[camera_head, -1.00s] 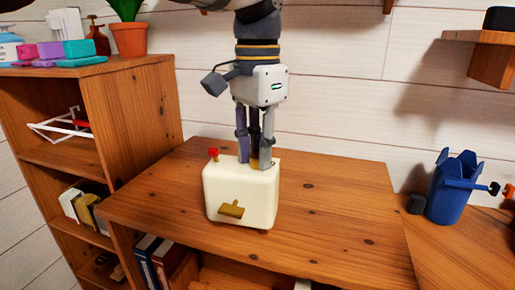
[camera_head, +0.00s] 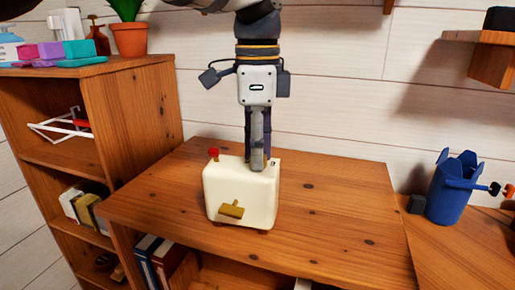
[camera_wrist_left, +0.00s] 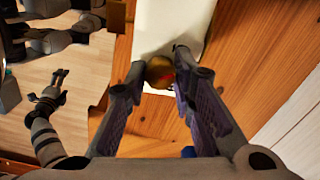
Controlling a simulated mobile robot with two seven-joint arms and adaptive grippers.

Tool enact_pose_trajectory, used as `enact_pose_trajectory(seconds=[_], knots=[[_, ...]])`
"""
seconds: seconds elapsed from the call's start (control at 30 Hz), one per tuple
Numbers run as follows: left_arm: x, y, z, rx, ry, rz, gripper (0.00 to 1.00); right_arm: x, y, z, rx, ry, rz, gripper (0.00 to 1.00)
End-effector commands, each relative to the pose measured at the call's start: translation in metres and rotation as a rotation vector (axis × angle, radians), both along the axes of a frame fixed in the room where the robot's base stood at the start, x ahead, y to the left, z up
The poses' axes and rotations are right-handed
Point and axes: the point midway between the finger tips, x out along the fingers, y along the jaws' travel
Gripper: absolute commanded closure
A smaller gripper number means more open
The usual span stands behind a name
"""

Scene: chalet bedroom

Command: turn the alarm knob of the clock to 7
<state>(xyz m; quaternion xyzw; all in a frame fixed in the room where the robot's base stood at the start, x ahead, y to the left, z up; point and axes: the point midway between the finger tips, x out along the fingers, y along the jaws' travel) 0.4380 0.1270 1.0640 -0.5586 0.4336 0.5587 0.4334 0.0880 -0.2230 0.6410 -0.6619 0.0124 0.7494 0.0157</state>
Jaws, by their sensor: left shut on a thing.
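The clock (camera_head: 228,193) is a cream box standing upright on the wooden cabinet top, with a red button (camera_head: 213,153) on top and a brass piece (camera_head: 231,210) on its front. My left gripper (camera_head: 260,165) points straight down at the top right of the clock. In the left wrist view its fingertips (camera_wrist_left: 164,70) are shut on a round brass knob (camera_wrist_left: 159,73). In the head view the fingers hide this knob, and no number or mark on it can be read. My right gripper (camera_wrist_left: 56,84) shows small at the left of the wrist view, away from the clock.
A bookshelf (camera_head: 130,100) with a potted plant (camera_head: 130,36) stands at the left. A blue container (camera_head: 450,190) stands at the right. A wall shelf (camera_head: 490,60) hangs at upper right. The cabinet top (camera_head: 330,200) right of the clock is clear.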

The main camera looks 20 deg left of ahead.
Motion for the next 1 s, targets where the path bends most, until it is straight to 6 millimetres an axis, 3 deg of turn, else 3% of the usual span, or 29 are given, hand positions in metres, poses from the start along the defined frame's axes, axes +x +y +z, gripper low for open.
enact_pose_trajectory(seconds=[0.7, 0.73, 0.8, 1.0], knots=[[0.0001, 0.0001, 0.0000, 0.000, 0.000, -0.074, 1.00, 0.0000, 0.0000, 0.0000, 0.000, 0.000, 0.000, 0.17], [0.0001, 0.0001, 0.0000, 0.000, 0.000, -0.074, 0.72, 0.0000, 0.0000, 0.0000, 0.000, 0.000, 0.000, 0.17], [0.0001, 0.0001, 0.0000, 0.000, 0.000, -0.074, 0.57, 0.0000, 0.0000, 0.0000, 0.000, 0.000, 0.000, 0.17], [0.0001, 0.0000, 0.0000, 0.000, 0.000, -0.073, 0.56, 0.0000, 0.0000, 0.0000, 0.000, 0.000, 0.000, 0.17]])
